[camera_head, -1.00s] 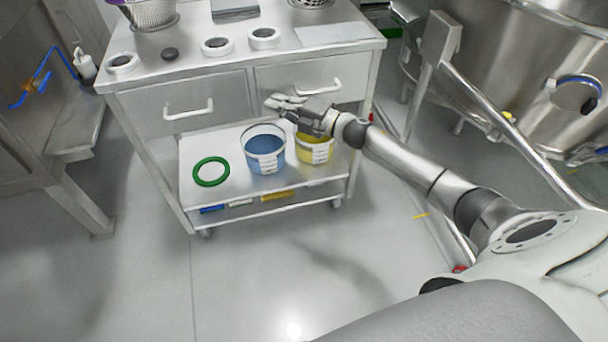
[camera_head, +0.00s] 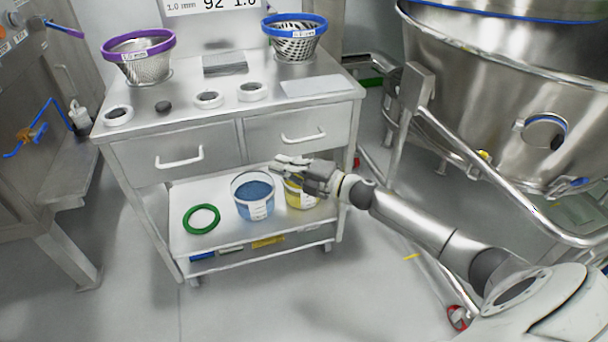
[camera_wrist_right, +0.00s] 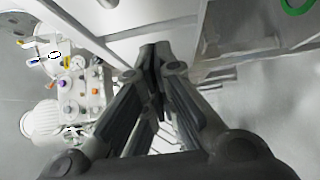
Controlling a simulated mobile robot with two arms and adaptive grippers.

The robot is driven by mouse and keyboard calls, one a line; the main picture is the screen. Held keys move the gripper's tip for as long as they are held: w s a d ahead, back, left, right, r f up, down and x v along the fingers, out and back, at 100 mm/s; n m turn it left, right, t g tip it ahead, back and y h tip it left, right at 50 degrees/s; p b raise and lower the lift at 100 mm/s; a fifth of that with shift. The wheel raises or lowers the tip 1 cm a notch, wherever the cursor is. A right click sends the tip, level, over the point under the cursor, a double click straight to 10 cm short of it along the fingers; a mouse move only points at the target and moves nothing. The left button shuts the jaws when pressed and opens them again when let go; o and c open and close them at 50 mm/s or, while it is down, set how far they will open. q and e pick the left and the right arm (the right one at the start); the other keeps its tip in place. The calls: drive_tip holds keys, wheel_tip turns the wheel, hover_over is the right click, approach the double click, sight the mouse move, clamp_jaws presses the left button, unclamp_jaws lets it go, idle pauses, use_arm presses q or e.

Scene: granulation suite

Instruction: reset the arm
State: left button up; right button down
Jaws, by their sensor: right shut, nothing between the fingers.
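My right arm comes in from the right in the head view. My right gripper (camera_head: 292,165) is shut and empty. In the picture it lies in front of the cart's lower shelf opening and overlaps the yellow bucket (camera_head: 299,197), partly hiding it. In the right wrist view the fingers (camera_wrist_right: 154,58) are together, with nothing between them. My left gripper is not in view.
A steel cart (camera_head: 225,131) carries a purple-rimmed basket (camera_head: 146,67), a blue-rimmed basket (camera_head: 295,46) and several white rings. Its lower shelf holds a blue bucket (camera_head: 254,204) and a green ring (camera_head: 201,219). A large steel vessel (camera_head: 490,90) stands at right.

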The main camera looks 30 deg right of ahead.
drive_tip(key=v, duration=0.6)
drive_tip(key=shift+s+r, duration=0.2)
drive_tip(key=shift+s, duration=0.05)
